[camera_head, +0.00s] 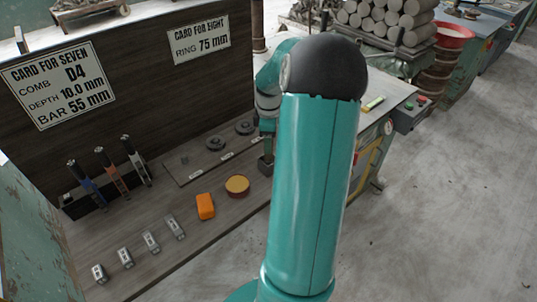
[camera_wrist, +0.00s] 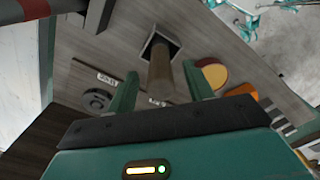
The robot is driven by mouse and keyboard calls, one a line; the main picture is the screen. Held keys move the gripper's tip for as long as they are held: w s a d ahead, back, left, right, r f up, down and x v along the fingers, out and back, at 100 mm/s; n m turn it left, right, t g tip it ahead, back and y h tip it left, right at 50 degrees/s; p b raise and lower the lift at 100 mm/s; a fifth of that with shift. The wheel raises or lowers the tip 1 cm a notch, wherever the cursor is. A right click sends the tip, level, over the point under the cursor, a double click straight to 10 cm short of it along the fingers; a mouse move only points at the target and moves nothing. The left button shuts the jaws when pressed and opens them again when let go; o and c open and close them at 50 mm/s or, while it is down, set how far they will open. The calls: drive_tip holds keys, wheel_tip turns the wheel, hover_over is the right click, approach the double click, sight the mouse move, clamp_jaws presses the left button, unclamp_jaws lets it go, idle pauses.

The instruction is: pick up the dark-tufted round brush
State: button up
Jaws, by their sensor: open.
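A brown round shaft (camera_wrist: 161,72) stands in a square dark-mouthed holder (camera_wrist: 148,42) in the wrist view. It may be the handle of the dark-tufted round brush, but no tuft shows. My gripper (camera_wrist: 162,78) is open, with one green finger on each side of the shaft. I cannot tell whether either finger touches it. In the head view my gripper (camera_head: 267,128) is above the small dark holder (camera_head: 266,165), partly hidden by my arm, and the brush cannot be made out there.
A round yellow-topped tin (camera_head: 237,186) and an orange block (camera_head: 205,206) lie left of the holder. Black discs (camera_head: 215,143) sit on a labelled board behind. Handled tools (camera_head: 111,171) stand in a rack at the left. Several metal pieces (camera_head: 125,257) line the front. Cards hang on the back panel.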

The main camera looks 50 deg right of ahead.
wheel_tip(320, 180, down, 2)
drive_tip(key=shift+f, duration=0.2)
drive_tip(key=c, duration=1.1)
